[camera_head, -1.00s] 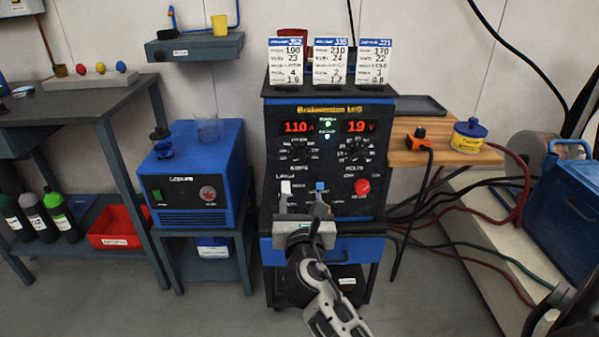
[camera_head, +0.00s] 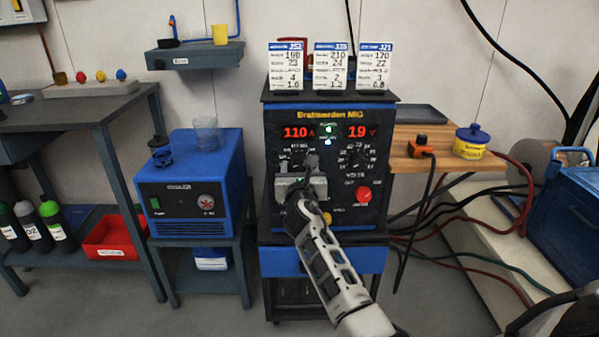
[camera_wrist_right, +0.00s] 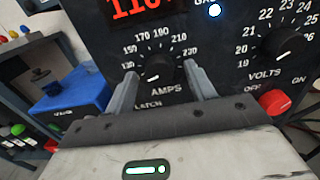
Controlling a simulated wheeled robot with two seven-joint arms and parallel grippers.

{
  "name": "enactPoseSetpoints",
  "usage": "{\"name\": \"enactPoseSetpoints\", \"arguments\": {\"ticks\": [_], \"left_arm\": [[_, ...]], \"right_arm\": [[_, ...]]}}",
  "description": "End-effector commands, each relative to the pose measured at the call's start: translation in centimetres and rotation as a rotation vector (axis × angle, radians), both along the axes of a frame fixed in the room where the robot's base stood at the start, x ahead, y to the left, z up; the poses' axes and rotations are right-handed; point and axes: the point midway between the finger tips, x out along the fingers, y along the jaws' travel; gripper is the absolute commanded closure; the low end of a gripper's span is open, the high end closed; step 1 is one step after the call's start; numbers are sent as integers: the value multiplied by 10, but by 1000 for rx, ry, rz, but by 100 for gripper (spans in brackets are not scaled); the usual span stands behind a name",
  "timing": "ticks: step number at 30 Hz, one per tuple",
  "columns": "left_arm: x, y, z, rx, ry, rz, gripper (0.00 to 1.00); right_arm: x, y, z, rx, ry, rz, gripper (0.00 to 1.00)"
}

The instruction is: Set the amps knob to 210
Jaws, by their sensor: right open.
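The amps knob (camera_wrist_right: 158,70) is a black dial on the front of the black and blue welder (camera_head: 330,112). Its white mark points to the lower left, towards the low end of the scale. The amps display (camera_head: 298,132) reads 110 and the volts display (camera_head: 357,131) reads 19. My right gripper (camera_head: 298,163) is open, with one finger on each side of the amps knob; whether the fingers touch it I cannot tell. In the head view the gripper partly hides the knob. My left gripper is not in view.
The volts knob (camera_wrist_right: 280,45) and a red button (camera_wrist_right: 276,102) sit right of the gripper. Cards stand on the welder; the middle card (camera_head: 331,68) shows 210. A blue cooler (camera_head: 190,185) stands to the left, a wooden shelf (camera_head: 440,165) to the right.

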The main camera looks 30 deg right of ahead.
Motion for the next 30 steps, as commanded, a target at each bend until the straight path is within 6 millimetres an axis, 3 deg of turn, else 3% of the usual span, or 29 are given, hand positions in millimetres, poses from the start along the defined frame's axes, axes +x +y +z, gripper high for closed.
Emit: {"name": "enactPoseSetpoints", "arguments": {"ticks": [9, 14, 15, 30], "left_arm": [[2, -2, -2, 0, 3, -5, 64], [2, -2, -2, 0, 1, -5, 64], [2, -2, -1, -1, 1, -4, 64], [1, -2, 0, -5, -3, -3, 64]], "right_arm": [[3, -1, 0, 0, 0, 1, 45], [2, -1, 0, 0, 0, 1, 87], [2, -1, 0, 0, 0, 1, 90], [2, -1, -1, 102, -61, 1, 90]]}}
